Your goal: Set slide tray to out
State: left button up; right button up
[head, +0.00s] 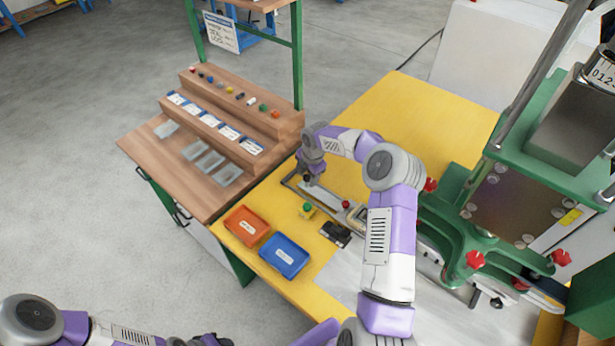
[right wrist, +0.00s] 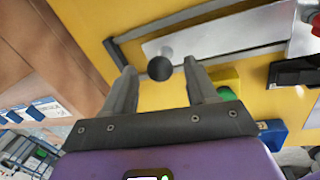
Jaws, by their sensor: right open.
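The slide tray is a flat silver plate (head: 322,196) lying between dark rails on the yellow bench; it also shows in the right wrist view (right wrist: 225,32). A round black knob (right wrist: 159,68) stands at the plate's near end in the right wrist view. My right gripper (head: 309,178) is over the plate's left end in the head view. Its fingers are open, one on each side of the knob in the right wrist view (right wrist: 161,70), with gaps showing; I cannot tell their height against it. My left arm shows at the bottom left, its gripper out of frame.
A green and yellow button box (head: 307,211), a black device (head: 336,233), an orange bin (head: 246,226) and a blue bin (head: 284,256) stand near the rails. A green press (head: 470,230) is at the right. The yellow bench top (head: 425,115) behind is clear.

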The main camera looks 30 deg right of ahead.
jog(key=shift+w+f, duration=0.1)
jog(key=shift+f, duration=0.3)
grip_shut()
jog(key=shift+w+a, duration=0.3)
jog(key=shift+w, duration=0.65)
jog(key=shift+w+a, duration=0.25)
jog(key=shift+w, duration=0.65)
jog(key=shift+w+a+r, duration=0.1)
jog(key=shift+w+r, duration=0.05)
grip_release()
jog(key=shift+w, duration=0.15)
